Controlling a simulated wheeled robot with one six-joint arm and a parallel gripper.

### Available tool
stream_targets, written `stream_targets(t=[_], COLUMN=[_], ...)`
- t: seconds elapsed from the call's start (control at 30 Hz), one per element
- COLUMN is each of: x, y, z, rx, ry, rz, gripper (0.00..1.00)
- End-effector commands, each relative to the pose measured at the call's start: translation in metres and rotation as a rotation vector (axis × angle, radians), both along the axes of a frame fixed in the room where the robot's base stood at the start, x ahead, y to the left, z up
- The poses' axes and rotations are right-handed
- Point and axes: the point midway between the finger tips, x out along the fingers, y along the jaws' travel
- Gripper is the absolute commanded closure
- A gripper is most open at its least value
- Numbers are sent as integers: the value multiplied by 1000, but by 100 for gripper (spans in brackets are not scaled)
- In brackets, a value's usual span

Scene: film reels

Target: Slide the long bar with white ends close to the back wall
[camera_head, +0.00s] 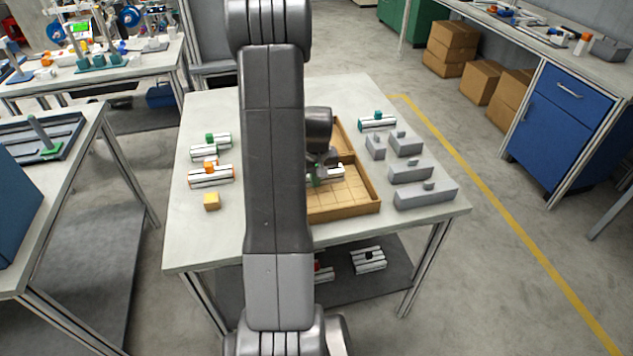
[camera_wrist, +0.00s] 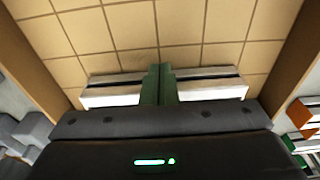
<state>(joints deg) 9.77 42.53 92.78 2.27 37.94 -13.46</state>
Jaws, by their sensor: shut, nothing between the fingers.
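The long bar (camera_head: 335,173) with pale white ends and a dark slot lies in the near compartment of the wooden tray (camera_head: 347,212), close to the divider. In the wrist view, the bar (camera_wrist: 212,84) shows on both sides of my green fingers, which hide its middle. My gripper (camera_head: 316,178) is down at the bar with its fingers (camera_wrist: 159,84) shut together and nothing between them. I cannot tell whether the fingertips touch the bar. My arm hides the tray's left side in the head view.
Several grey blocks (camera_head: 424,194) stand right of the tray, beside a teal-topped bar piece (camera_head: 377,122). Bar pieces with green (camera_head: 210,146) and orange (camera_head: 211,175) parts and a yellow cube (camera_head: 211,201) lie left. The tray floor (camera_wrist: 180,25) on the robot's side of the bar is bare.

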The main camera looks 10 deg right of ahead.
Motion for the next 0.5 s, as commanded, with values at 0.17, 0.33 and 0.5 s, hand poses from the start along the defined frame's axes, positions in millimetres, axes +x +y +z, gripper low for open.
stream_targets(t=[0.17,0.33,0.5], x=[8,15,21], y=[0,0,1], z=[0,0,0], rx=[0,0,0], ry=[0,-1,-1], rz=[0,0,0], gripper=[100,100,100])
